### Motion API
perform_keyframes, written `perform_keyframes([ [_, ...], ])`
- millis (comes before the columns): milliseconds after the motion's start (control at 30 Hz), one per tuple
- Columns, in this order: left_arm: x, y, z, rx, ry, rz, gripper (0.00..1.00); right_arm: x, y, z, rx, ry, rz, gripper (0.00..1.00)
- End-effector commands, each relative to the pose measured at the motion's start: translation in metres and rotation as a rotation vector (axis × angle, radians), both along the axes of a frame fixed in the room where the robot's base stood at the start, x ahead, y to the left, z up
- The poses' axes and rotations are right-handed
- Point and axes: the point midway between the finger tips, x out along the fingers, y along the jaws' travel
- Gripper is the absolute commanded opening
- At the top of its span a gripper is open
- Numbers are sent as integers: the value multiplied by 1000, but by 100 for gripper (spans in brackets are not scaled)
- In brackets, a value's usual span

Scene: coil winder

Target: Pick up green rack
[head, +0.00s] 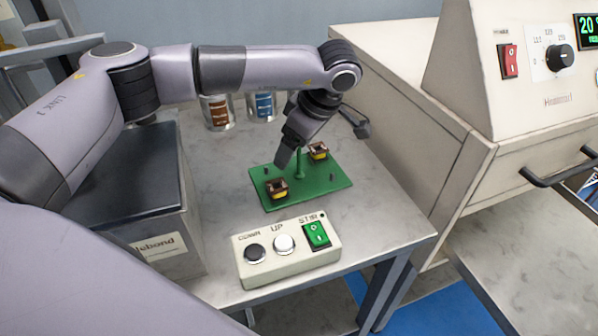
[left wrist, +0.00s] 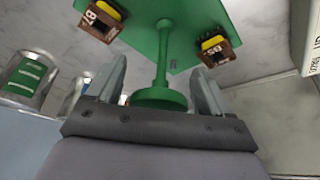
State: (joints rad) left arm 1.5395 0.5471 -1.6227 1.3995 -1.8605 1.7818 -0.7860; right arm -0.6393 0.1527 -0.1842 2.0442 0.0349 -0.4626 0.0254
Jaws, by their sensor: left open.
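The green rack (head: 312,199) is a flat green plate lying on the marble-topped table, with two small coils on it. One coil (head: 277,188) sits at the front left and another (head: 318,152) at the back right. A green post with a round knob (left wrist: 158,98) rises from its middle. My left gripper (head: 291,155) is above the rack at the post. In the left wrist view its two open fingers stand on either side of the post's knob, with gaps visible. The coils also show there, marked 87 (left wrist: 100,18) and 59 (left wrist: 212,46). My right gripper is not in view.
A control box (head: 286,250) with two buttons and a green switch stands in front of the rack. Metal cans (head: 216,112) stand behind. A dark-topped box (head: 130,185) is at left, and a large beige machine (head: 520,90) at right.

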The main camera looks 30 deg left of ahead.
Motion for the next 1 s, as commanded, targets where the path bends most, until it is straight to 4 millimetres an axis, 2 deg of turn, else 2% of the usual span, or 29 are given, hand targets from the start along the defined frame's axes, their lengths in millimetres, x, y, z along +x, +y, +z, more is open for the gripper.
perform_keyframes([
  [33,0,0,0,0,0,0,81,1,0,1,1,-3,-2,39],
  [67,0,0,0,0,0,0,74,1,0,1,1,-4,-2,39],
  [200,0,0,1,0,0,0,28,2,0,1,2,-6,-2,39],
  [300,0,0,1,0,0,1,0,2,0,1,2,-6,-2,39],
  [567,1,0,3,-1,-3,1,0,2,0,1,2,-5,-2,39],
  [733,1,-1,13,-1,-4,0,0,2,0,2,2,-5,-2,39],
  [867,1,-1,32,-2,-7,0,0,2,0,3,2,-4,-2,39],
  [1000,1,-1,65,-2,-8,1,0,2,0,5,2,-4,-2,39],
])
